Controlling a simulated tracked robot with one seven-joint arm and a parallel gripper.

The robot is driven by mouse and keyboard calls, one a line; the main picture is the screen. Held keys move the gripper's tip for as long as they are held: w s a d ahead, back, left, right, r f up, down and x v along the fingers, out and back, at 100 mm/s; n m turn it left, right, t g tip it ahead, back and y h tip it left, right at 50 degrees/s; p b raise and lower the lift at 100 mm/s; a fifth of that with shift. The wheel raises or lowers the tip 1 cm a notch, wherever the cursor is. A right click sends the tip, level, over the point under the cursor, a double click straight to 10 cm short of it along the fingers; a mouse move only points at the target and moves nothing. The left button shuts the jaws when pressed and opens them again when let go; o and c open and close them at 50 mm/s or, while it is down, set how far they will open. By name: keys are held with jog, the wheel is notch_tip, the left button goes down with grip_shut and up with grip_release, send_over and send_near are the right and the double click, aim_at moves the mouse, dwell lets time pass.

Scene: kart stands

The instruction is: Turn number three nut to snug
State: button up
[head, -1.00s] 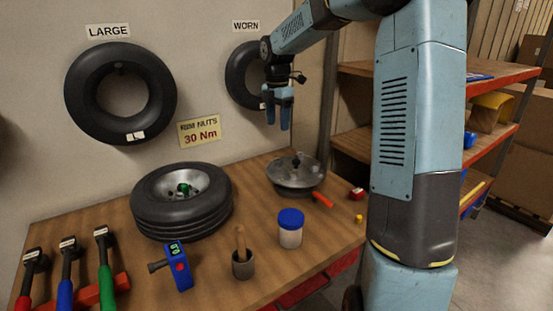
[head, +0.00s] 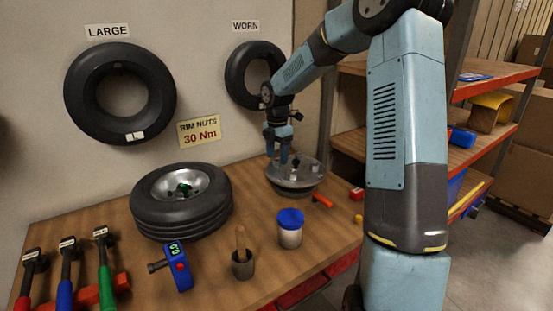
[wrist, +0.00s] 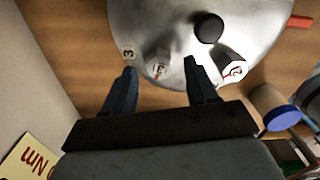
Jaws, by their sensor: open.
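A round metal rim plate (head: 292,186) sits on the bench at the back right. It also fills the top of the wrist view (wrist: 175,15), with a black central knob (wrist: 208,28). A printed 3 (wrist: 128,54) is near its edge. Beside that 3 is a grey nut (wrist: 157,60) with a red-and-white mark at its base. A second grey nut (wrist: 229,62) with a similar mark stands to the right. My gripper (wrist: 160,68) is open, and the first nut appears between its fingertips in the wrist view; contact is unclear. In the head view my gripper (head: 278,160) is over the plate's left side.
A tyre on a rim (head: 181,205) lies left of the plate. A blue-lidded jar (head: 290,228), a cup with a wooden handle (head: 242,264) and a blue torque tool (head: 178,270) stand in front. The wall with a 30 Nm sign (head: 199,132) is close behind.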

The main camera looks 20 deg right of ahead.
jog(key=shift+f, duration=0.85)
jog(key=c, duration=1)
jog(key=shift+a, duration=0.1)
jog(key=shift+c, duration=0.3)
